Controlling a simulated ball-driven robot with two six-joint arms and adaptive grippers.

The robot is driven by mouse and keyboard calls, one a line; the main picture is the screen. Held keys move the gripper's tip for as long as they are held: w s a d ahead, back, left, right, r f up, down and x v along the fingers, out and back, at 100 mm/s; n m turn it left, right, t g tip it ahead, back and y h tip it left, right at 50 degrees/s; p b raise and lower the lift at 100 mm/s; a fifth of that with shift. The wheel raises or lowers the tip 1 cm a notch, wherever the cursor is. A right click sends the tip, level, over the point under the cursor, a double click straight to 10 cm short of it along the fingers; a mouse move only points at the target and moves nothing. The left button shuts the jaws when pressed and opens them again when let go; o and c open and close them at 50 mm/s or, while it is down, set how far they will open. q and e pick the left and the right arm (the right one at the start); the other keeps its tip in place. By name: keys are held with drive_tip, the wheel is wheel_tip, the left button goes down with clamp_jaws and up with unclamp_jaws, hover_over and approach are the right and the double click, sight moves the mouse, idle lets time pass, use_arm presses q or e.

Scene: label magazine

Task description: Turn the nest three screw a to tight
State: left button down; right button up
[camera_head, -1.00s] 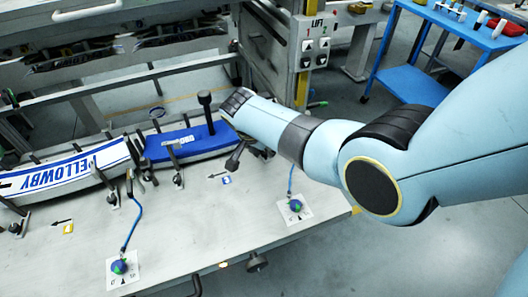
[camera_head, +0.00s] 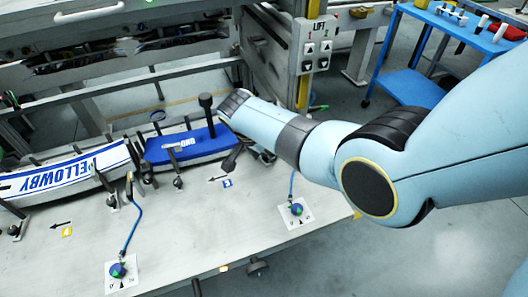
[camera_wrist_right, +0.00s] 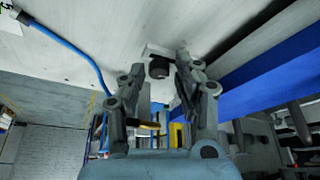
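My right gripper (camera_head: 233,158) shows only as dark parts below my wrist in the head view, near the right end of a blue-covered nest (camera_head: 187,145). In the right wrist view my right gripper (camera_wrist_right: 167,58) has its two fingers apart. A short round black knob (camera_wrist_right: 158,69) on the pale surface shows between them, closer to the left finger. I cannot tell whether the fingers touch it, nor whether it is nest three screw a. Its turn position is not readable. My left gripper is not in view.
A white nest lettered ELLOWBY (camera_head: 65,178) lies at the left. Blue cables (camera_head: 133,225) lead to round knobs on white labels. The front bench surface (camera_head: 190,235) is largely clear. A blue cart (camera_head: 410,88) stands at back right.

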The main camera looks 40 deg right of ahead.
drive_tip(key=v, duration=1.2)
idle(0.3)
